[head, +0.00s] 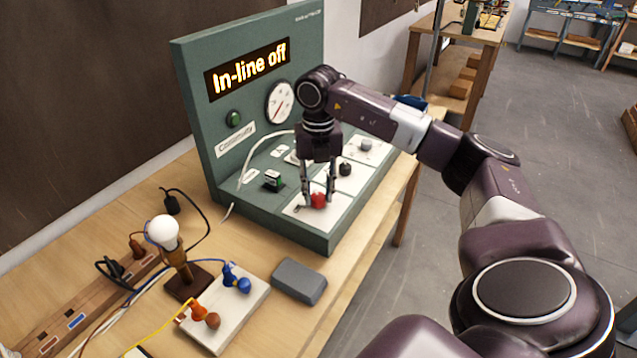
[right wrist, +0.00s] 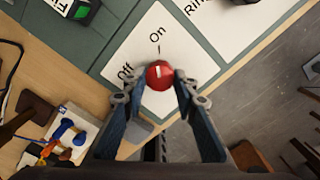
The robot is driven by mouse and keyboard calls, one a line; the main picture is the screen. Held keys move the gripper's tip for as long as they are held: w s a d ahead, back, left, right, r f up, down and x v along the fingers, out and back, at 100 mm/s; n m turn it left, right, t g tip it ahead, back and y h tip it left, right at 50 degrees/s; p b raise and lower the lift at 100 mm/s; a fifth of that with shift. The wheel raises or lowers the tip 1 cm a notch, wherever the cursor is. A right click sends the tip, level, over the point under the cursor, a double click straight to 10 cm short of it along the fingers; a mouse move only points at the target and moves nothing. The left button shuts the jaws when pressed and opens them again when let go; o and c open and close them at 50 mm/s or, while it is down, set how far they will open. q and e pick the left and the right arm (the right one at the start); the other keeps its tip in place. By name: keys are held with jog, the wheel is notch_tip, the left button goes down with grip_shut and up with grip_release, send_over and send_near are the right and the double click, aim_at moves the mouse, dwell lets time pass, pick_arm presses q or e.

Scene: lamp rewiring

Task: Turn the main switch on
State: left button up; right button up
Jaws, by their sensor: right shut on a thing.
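The main switch is a red knob (head: 318,200) on a white plate at the front of the green test panel (head: 225,192). In the right wrist view the red knob (right wrist: 160,74) has a pale mark on it, with the labels "Off" (right wrist: 125,72) and "On" (right wrist: 157,34) beside it. I cannot tell surely which label the mark points to. My right gripper (head: 319,196) reaches down from above, its two fingers shut on the knob from both sides. The display (head: 248,70) reads "In-line off". My left gripper is not in view.
Left of the panel stand a bulb on a lamp base (head: 187,281), a white board (head: 226,312) with blue and orange connectors, and a power strip (head: 75,312). A grey box (head: 299,281) lies before the panel. A black knob (head: 345,169) is behind the red one.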

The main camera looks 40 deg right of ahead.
aim_at(318, 196)
jog(key=shift+r+m, duration=0.1)
jog(key=shift+m, duration=0.6)
jog(key=o, duration=1.2)
jog(key=shift+c, duration=0.2)
notch_tip(318, 196, up, 12)
